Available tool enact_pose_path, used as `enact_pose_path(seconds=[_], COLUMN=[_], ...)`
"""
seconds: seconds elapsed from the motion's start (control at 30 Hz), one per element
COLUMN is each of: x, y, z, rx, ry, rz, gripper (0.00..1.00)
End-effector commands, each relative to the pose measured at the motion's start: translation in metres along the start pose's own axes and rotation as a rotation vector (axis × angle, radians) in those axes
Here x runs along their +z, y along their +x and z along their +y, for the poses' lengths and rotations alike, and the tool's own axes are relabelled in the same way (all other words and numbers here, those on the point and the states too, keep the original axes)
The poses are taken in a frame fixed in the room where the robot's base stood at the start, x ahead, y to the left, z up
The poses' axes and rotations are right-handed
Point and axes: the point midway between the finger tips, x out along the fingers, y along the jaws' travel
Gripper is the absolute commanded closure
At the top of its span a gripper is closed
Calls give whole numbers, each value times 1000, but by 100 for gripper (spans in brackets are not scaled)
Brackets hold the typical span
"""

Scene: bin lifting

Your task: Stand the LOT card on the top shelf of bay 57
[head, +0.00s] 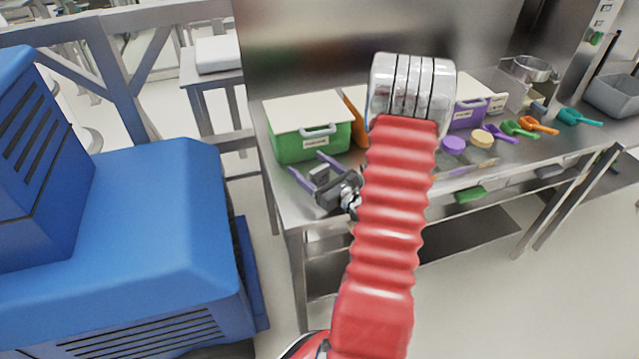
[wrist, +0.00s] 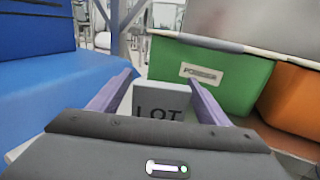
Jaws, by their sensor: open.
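The LOT card (wrist: 158,103) is a small pale grey piece with dark letters "LOT", upright in the wrist view. My gripper (wrist: 161,80) is open, with one purple finger on each side of the card. I cannot tell whether either finger touches it. In the head view my gripper (head: 305,163) is low over the left end of the steel bench, in front of the green bin. A small grey piece (head: 319,172) shows between its fingers there, its lettering unreadable. No bay number 57 is readable in either view.
A green lidded bin (head: 310,143) stands just behind my gripper, with an orange bin (wrist: 294,103) to its right. Purple bin (head: 467,114), scoops and round lids lie further right on the bench (head: 300,212). A large blue machine (head: 130,215) stands close on the left.

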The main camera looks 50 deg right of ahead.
Motion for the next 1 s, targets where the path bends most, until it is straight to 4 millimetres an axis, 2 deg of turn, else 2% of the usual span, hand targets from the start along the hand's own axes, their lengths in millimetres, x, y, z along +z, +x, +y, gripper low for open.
enact_pose_path(seconds=[0.23, 0.9, 1.0], x=[0, 0, 0], y=[0, 0, 0], z=[0, 0, 0], rx=[0, 2, 2], ry=[0, 0, 0], rz=[0, 0, 0], gripper=[30, 78, 79])
